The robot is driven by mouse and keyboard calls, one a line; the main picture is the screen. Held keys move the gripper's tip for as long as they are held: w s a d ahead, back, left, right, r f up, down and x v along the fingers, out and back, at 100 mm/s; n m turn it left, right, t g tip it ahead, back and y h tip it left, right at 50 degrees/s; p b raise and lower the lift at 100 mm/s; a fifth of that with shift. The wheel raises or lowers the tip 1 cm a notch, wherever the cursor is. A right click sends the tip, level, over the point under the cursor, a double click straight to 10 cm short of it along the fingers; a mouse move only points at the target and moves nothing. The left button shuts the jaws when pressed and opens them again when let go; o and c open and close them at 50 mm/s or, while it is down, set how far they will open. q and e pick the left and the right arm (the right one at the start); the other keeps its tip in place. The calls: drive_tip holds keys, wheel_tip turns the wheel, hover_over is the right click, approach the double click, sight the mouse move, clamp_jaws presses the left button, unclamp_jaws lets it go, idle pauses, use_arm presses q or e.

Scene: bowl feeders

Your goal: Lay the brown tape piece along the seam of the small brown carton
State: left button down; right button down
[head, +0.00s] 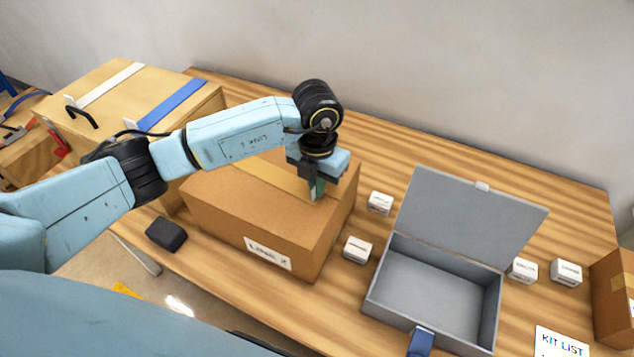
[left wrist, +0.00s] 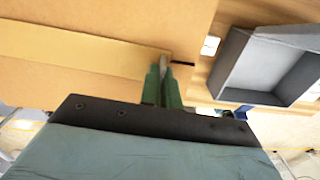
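The small brown carton (head: 221,217) stands on the table with a "LINE 2" label on its front. The brown tape piece (head: 262,176) is a tan strip running along the middle of its top, and it also shows in the left wrist view (left wrist: 75,48). My left gripper (head: 316,192) is over the right end of the carton top, fingers pointing down. In the left wrist view its green fingers (left wrist: 162,72) are close together at the strip's right end and appear to pinch it. A short dark line of seam shows just beyond them. My right gripper is out of view.
An open grey box (head: 372,299) with a raised lid stands right of the carton. Small white boxes (head: 357,250) lie around it. A larger carton (head: 113,84) with straps is at the left, another carton (head: 611,304) at the right edge. A black block (head: 166,234) lies at front left.

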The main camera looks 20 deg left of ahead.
use_arm(q)
drive_tip(key=c, duration=1.6)
unclamp_jaws()
drive_tip(key=shift+o, duration=0.2)
wheel_tip(320, 180, up, 13)
drive_tip(key=b, duration=0.1)
drive_tip(key=shift+r, duration=0.2)
